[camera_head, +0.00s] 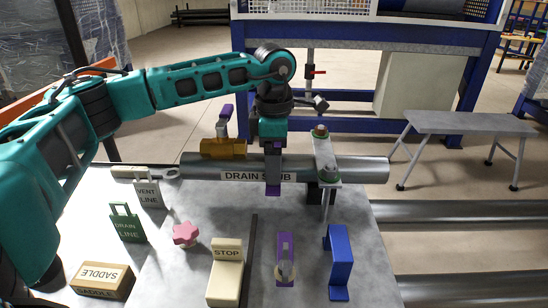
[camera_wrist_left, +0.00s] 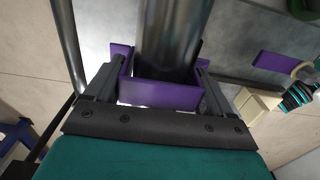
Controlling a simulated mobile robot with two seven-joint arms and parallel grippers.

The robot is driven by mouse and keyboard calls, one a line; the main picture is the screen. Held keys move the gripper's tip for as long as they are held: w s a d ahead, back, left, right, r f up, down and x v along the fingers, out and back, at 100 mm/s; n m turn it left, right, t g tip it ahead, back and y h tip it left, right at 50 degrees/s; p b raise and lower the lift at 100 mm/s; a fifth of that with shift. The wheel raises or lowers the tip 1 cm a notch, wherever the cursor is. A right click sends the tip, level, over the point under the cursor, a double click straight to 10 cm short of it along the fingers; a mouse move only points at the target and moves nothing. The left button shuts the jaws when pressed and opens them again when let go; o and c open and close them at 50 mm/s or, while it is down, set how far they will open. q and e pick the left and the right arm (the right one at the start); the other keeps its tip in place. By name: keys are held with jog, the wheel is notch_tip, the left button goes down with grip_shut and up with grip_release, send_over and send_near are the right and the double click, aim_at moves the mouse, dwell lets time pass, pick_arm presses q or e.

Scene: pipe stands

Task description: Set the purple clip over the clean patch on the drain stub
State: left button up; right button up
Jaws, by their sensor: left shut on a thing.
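The drain stub (camera_head: 355,170) is a grey horizontal pipe with a "DRAIN STUB" label (camera_head: 235,177). My left gripper (camera_head: 273,148) points down over the pipe, just right of the label's middle. It is shut on the purple clip (camera_head: 273,182), which hangs across the front of the pipe and covers part of the label. In the left wrist view the clip (camera_wrist_left: 160,95) sits between the fingers, with its sides beside the pipe (camera_wrist_left: 168,45). I cannot tell whether it is fully seated. No clean patch can be made out. My right gripper is not in view.
A brass valve (camera_head: 223,148) with a purple lever and a white-green clamp (camera_head: 325,155) flank the clip on the pipe. On the table stand a purple bracket (camera_head: 285,245), a blue bracket (camera_head: 340,262), a STOP block (camera_head: 226,275), a pink knob (camera_head: 185,233) and a SADDLE block (camera_head: 101,280).

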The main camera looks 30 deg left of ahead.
pick_arm(q)
jog(key=shift+f, duration=0.45)
dwell(0.5)
jog(key=o, duration=0.9)
jog(key=shift+r, duration=0.15)
jog(key=shift+r+p, duration=2.5)
jog(key=shift+r, duration=0.9)
